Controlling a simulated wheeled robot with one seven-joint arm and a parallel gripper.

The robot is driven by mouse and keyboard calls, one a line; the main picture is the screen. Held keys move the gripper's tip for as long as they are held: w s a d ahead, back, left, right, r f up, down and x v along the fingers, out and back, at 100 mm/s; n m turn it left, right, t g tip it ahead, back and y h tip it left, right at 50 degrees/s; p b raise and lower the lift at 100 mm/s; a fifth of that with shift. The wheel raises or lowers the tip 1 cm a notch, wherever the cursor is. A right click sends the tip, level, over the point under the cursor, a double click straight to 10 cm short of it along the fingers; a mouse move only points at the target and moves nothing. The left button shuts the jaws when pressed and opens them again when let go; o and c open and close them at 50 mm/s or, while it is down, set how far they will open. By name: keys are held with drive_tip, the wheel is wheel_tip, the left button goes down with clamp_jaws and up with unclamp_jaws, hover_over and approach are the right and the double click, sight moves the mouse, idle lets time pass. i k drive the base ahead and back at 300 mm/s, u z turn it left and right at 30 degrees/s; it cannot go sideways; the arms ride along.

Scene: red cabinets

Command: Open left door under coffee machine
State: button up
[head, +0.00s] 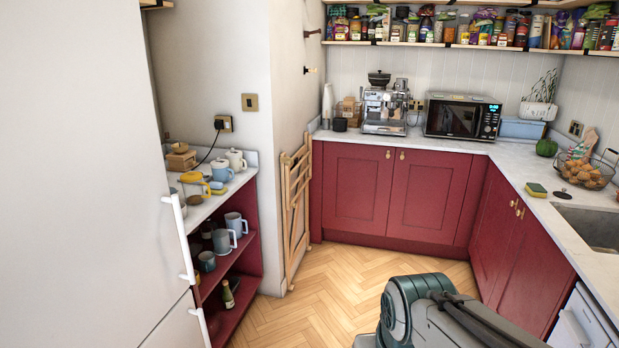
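The coffee machine (385,110) stands on the white worktop at the back. Under it is a pair of red cabinet doors, both shut. The left door (355,190) has a small brass knob (388,154) near its upper right corner. The right door (425,198) has its own brass knob (402,155) near its upper left corner. My dark arm shows at the bottom, right of the middle, well short of the doors. My gripper cannot be made out in this view.
The wooden floor (335,285) before the doors is clear. A folded wooden rack (296,210) leans on the wall left of the doors. Red cabinets (515,255) line the right side. A white fridge (80,170) and open red shelves (235,265) stand left.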

sight(357, 178)
drive_tip(key=z, duration=0.45)
drive_tip(key=i, duration=3.9)
drive_tip(key=u, duration=0.3)
